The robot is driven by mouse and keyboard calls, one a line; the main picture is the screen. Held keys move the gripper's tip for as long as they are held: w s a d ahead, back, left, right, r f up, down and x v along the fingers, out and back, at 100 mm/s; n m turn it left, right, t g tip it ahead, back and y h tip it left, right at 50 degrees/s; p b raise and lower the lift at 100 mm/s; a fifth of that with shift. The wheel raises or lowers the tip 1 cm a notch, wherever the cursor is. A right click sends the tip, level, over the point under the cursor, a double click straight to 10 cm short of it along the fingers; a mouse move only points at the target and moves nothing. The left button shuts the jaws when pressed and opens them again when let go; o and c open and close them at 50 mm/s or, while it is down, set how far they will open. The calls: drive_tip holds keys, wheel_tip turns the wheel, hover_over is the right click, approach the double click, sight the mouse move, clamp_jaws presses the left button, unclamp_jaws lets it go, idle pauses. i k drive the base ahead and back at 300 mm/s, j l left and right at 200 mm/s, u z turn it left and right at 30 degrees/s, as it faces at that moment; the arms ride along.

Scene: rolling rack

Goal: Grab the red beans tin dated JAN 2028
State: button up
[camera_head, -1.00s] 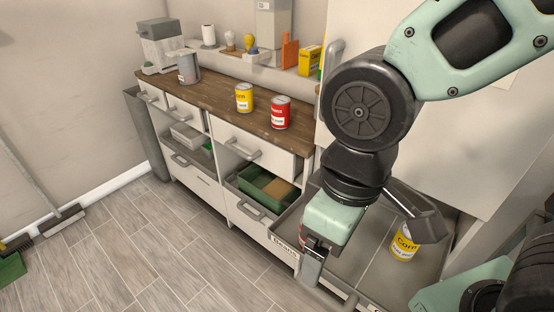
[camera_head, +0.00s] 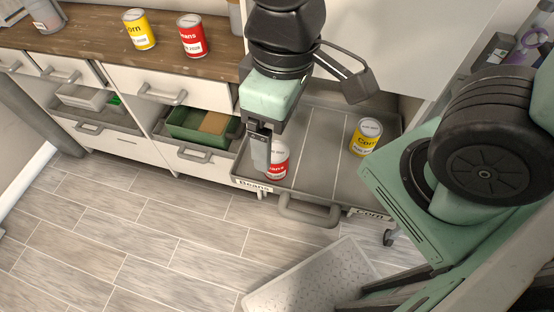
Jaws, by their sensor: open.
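A red Beans tin (camera_head: 279,162) stands in the left section of the grey rack tray (camera_head: 320,165), partly hidden by my gripper. Its date is too small to read. My gripper (camera_head: 262,158) is open and points down just left of and above this tin; I cannot tell whether it touches it. Another red Beans tin (camera_head: 192,37) stands on the wooden counter (camera_head: 95,38); its small print is not clearly readable. A yellow Corn tin (camera_head: 139,30) stands to its left on the counter. Another yellow Corn tin (camera_head: 366,136) stands in the tray's right section.
The tray has a Beans label (camera_head: 254,187) and a Corn label (camera_head: 371,214) on its front edge, with a handle (camera_head: 309,213) between. Open drawers, one with a green bin (camera_head: 190,123), lie left.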

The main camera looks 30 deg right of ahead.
sight(190, 27)
drive_tip(key=z, duration=0.35)
drive_tip(key=i+j+z, duration=0.1)
drive_tip(key=j+z, duration=0.2)
drive_tip(key=z, duration=0.15)
drive_tip(key=j+z, duration=0.3)
drive_tip(key=z, duration=0.15)
drive_tip(key=j+z, duration=0.5)
drive_tip(key=j, duration=0.3)
drive_tip(key=k+j, duration=0.15)
drive_tip(key=j, duration=0.25)
drive_tip(key=k+j+z, duration=0.15)
drive_tip(key=j, duration=0.25)
drive_tip(key=j+z, duration=0.1)
drive_tip(key=j, duration=0.3)
drive_tip(key=k, duration=0.05)
